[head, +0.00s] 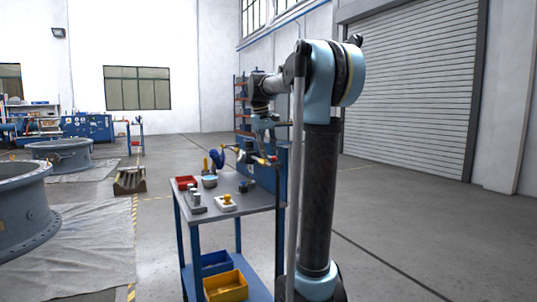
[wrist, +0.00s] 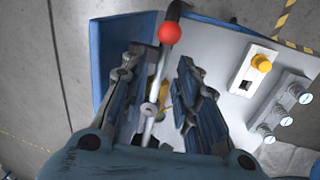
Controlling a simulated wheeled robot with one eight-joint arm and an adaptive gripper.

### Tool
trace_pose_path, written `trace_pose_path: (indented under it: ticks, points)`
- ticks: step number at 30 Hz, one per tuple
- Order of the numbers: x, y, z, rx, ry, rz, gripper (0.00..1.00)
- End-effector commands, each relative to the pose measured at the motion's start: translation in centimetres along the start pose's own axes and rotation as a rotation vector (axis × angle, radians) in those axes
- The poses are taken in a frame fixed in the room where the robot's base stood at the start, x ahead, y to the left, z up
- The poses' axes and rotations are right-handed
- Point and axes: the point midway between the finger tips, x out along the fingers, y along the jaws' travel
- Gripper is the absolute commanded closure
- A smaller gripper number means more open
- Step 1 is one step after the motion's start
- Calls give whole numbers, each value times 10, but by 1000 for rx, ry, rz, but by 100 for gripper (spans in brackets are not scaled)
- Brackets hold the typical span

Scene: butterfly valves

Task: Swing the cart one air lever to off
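In the wrist view, the air lever (wrist: 160,80) is a grey metal bar with a red ball knob (wrist: 169,32) at its upper end. It runs between the two fingers of my gripper (wrist: 161,62), which is open, with a gap visible on both sides of the bar. The knob lies beyond the fingertips. The lever's pivot is partly hidden between the fingers. In the head view, my gripper (head: 264,128) is over the back right of the cart (head: 250,225). The lever is too small there to make out clearly.
A white plate with a yellow button (head: 227,199), metal fittings (head: 195,199), a red bin (head: 186,182) and a blue handwheel (head: 217,159) are on the cart. A yellow bin (head: 226,287) is on the lower shelf. Large flanged rings (head: 22,215) stand left; open floor lies right.

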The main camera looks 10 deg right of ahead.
Motion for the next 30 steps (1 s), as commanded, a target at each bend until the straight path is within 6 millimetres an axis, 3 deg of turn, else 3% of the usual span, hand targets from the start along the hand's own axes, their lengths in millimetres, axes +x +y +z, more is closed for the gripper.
trace_pose_path:
  ticks: [11,12,16,30]
  points:
    - [6,0,0,0,0,0,71]
    - [6,0,0,0,0,0,73]
    - [6,0,0,0,0,0,100]
    - [9,13,4,53,-10,2,100]
